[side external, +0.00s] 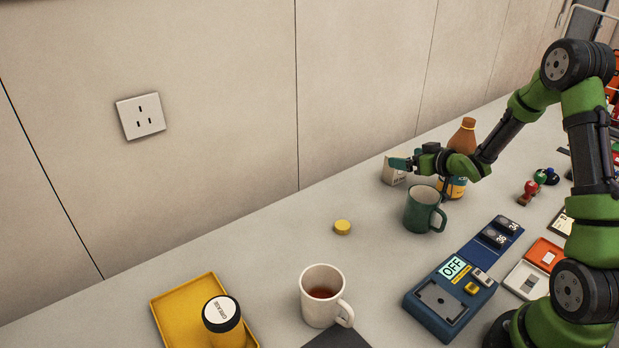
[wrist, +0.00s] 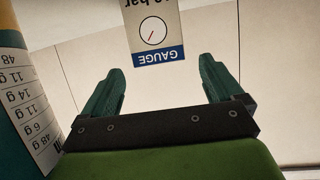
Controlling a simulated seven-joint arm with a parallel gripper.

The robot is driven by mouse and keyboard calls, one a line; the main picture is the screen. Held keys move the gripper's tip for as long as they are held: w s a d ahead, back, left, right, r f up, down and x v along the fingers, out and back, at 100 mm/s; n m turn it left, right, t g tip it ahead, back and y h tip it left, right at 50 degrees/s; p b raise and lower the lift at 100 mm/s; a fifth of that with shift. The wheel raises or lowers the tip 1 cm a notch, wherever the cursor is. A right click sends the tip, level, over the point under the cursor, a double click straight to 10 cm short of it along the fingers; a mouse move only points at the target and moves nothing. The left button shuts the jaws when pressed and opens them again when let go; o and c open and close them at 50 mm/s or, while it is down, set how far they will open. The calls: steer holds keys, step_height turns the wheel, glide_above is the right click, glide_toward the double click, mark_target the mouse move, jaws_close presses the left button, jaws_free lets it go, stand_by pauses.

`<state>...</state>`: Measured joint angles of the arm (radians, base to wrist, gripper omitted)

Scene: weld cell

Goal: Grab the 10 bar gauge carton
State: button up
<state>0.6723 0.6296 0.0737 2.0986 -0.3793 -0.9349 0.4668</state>
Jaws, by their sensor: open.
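The gauge carton (wrist: 158,32) shows upside down in the wrist view, at the top centre. It has a cream face with a dial, "bar" lettering and a blue band reading GAUGE. My gripper (wrist: 160,82) is open, and the carton's face lies ahead of the gap between its green fingers. In the side view the carton (side external: 393,172) is a small pale box on the bench near the wall. My gripper (side external: 399,163) overlaps it there, and part of the carton is hidden. I see no contact between fingers and carton.
A labelled yellow and teal container (wrist: 22,105) is close on the left in the wrist view. In the side view a green mug (side external: 418,209) and a brown bottle (side external: 463,136) stand near my gripper. A yellow cap (side external: 342,227) lies on open bench.

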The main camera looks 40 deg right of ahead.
mark_target(398, 156)
steer(key=x, duration=0.5)
steer(key=shift+c, duration=0.4)
steer(key=c, duration=1.1)
steer(key=shift+r, duration=0.15)
